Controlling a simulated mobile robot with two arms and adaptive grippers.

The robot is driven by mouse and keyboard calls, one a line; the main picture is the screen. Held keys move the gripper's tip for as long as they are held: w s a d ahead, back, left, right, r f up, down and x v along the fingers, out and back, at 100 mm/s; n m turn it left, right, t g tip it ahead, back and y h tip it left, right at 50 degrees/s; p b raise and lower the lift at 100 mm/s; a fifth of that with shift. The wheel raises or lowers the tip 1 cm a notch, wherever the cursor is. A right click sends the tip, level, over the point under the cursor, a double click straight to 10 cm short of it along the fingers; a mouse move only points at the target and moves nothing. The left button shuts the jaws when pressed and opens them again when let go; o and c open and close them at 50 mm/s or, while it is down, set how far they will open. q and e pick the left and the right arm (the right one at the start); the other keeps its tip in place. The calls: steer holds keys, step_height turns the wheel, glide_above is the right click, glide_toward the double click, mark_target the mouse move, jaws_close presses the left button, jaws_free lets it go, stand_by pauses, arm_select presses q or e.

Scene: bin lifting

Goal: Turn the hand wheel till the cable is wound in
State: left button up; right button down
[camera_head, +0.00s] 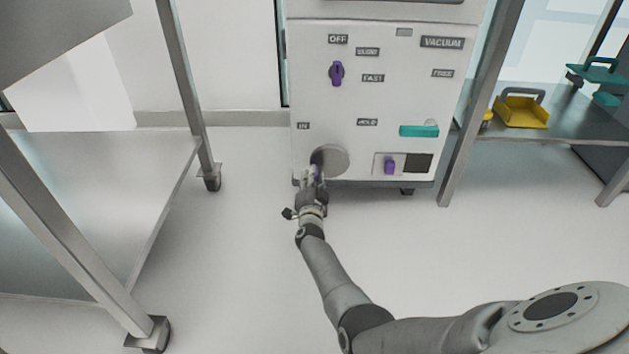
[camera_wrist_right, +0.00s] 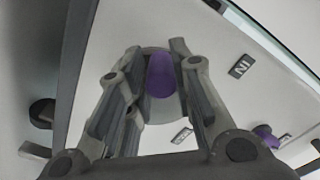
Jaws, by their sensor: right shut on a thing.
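The hand wheel (camera_head: 333,160) is a grey disc low on the front of a white cabinet (camera_head: 350,120), near a label reading IN. My right gripper (camera_head: 314,178) is at the wheel's lower left edge. In the right wrist view my right gripper (camera_wrist_right: 155,85) is shut on the purple handle (camera_wrist_right: 160,76), which shows between its fingers. In the head view the handle is mostly hidden by the gripper. No cable shows in either view. My left gripper is not in view.
A purple knob (camera_head: 337,73), a teal handle (camera_head: 418,131) and a small purple switch (camera_head: 389,167) are on the cabinet front. A metal table (camera_head: 110,190) stands at left. A shelf (camera_head: 585,122) at right holds a yellow tray (camera_head: 521,112). The floor between is clear.

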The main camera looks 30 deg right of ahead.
steer(key=shift+a+r+m, duration=0.1)
steer(key=shift+r+m, duration=0.25)
steer(key=shift+m, duration=0.55)
steer(key=c, duration=1.3)
jaws_free()
steer(key=shift+o, duration=0.2)
